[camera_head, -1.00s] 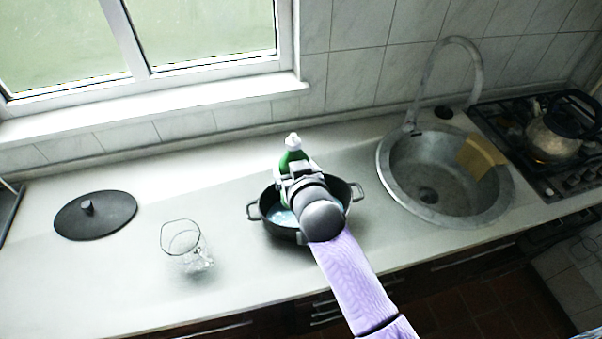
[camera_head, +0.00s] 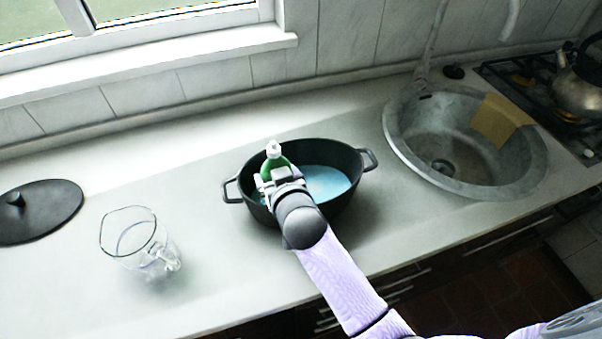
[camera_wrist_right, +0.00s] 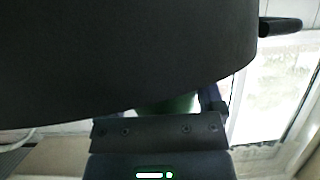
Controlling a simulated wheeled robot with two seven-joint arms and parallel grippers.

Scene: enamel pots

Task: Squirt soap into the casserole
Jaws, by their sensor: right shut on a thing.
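The casserole (camera_head: 338,207) is a black oval pot with two side handles, standing on the counter with blue liquid inside. The green soap bottle with a white cap (camera_head: 274,158) stands roughly upright over the casserole's left part. My right gripper (camera_head: 282,180) is shut on the bottle and hides its lower part. In the right wrist view the casserole (camera_wrist_right: 130,50) fills the upper part, and a strip of the green bottle (camera_wrist_right: 170,104) shows at the gripper (camera_wrist_right: 165,112). I cannot tell how high the bottle is above the liquid. My left gripper is not in view.
A clear glass jug (camera_head: 138,245) stands left of the casserole. A black lid (camera_head: 45,208) lies farther left. A round sink (camera_head: 400,150) with a tap and a yellow cloth (camera_head: 498,120) is at the right, beside a stove with a kettle (camera_head: 580,80).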

